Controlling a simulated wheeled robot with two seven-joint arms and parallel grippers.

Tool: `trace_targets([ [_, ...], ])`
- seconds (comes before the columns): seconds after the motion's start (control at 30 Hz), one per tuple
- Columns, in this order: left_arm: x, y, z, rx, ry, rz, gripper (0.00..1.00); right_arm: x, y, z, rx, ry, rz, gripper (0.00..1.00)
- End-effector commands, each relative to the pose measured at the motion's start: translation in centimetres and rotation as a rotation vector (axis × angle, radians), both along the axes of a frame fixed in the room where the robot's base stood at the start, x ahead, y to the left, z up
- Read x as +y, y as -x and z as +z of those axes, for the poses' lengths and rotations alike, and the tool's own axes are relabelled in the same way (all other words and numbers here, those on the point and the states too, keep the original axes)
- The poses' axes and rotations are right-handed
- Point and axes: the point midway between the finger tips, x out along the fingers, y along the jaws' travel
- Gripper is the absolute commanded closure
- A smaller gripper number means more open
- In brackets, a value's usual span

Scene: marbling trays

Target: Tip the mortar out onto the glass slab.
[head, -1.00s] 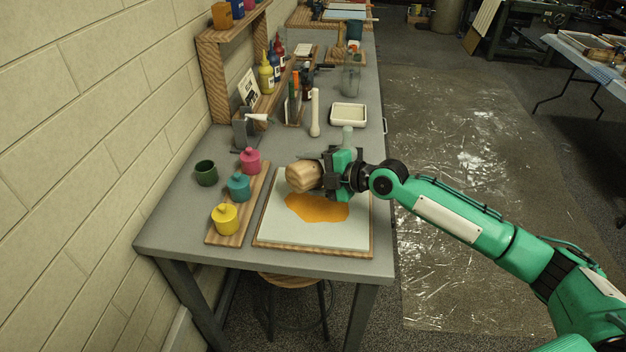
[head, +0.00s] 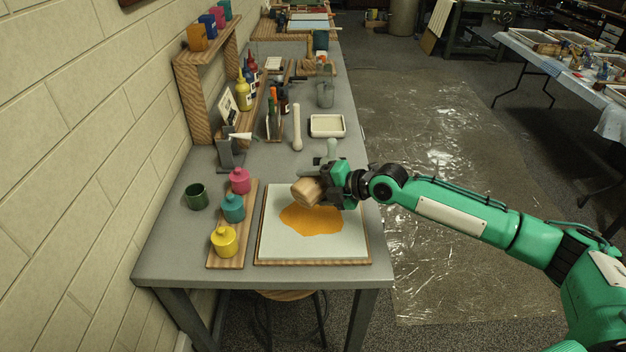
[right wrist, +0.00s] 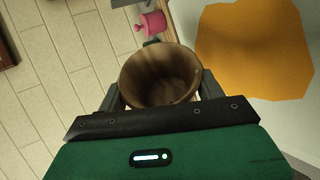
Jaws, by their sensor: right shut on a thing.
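The wooden mortar (head: 306,191) is held tilted by my right gripper (head: 326,186), low over the back part of the glass slab. In the right wrist view the mortar (right wrist: 160,78) sits between the two fingers, and its brown hollow looks empty. The pale glass slab (head: 283,247) lies in a wooden frame at the table's front. An orange patch (head: 311,220) is spread on the slab; it also fills the upper right of the right wrist view (right wrist: 255,50). My left gripper is not in view.
Behind are a white pestle (head: 297,128), a white tray (head: 327,126) and a glass muller (head: 331,149). A wall is at left.

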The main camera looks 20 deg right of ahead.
Motion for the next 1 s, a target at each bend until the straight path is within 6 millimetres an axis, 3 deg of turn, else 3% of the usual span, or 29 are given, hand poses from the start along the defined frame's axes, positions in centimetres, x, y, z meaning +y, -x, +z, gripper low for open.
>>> trace_targets([
  [0.1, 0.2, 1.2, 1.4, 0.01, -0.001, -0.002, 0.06, -0.1, 0.0, 0.7, -0.021, 0.039, 0.001, 0.58],
  [0.4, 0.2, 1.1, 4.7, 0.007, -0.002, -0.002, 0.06, -0.4, -0.2, 1.4, -0.119, 0.213, 0.001, 0.58],
  [0.6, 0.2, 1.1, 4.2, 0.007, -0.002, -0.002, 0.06, -0.8, -0.4, 1.4, -0.214, 0.379, 0.002, 0.58],
  [1.0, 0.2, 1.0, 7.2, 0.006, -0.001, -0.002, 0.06, -0.3, -0.2, 3.7, -0.388, 0.696, 0.001, 0.58],
])
